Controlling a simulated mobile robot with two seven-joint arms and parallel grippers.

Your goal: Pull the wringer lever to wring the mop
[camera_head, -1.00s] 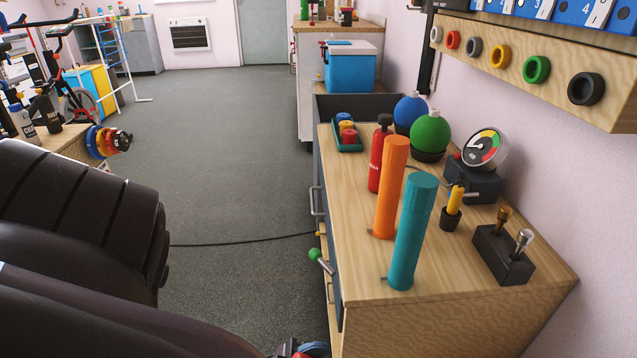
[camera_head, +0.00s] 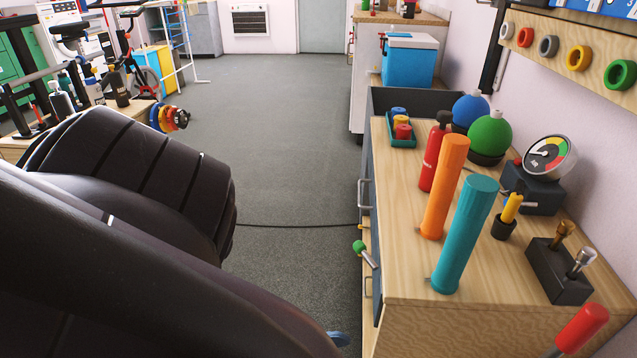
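I cannot make out a mop or a wringer bucket in the head view. A short lever with a green knob (camera_head: 360,247) sticks out at the left side of the wooden-topped cabinet. A red cylindrical handle (camera_head: 583,328) on a thin rod, partly cut off, rises at the bottom right; I cannot tell what it belongs to. A small blue edge (camera_head: 338,338) shows at the bottom beside my dark arm, mostly hidden. My arm links fill the lower left. Neither gripper is in view.
The cabinet top (camera_head: 395,270) holds an orange cylinder (camera_head: 445,187), a teal cylinder (camera_head: 465,235), a red bottle (camera_head: 435,152), a gauge (camera_head: 550,157) and a black block (camera_head: 558,270). A cable crosses the floor. The grey floor (camera_head: 285,130) is open ahead.

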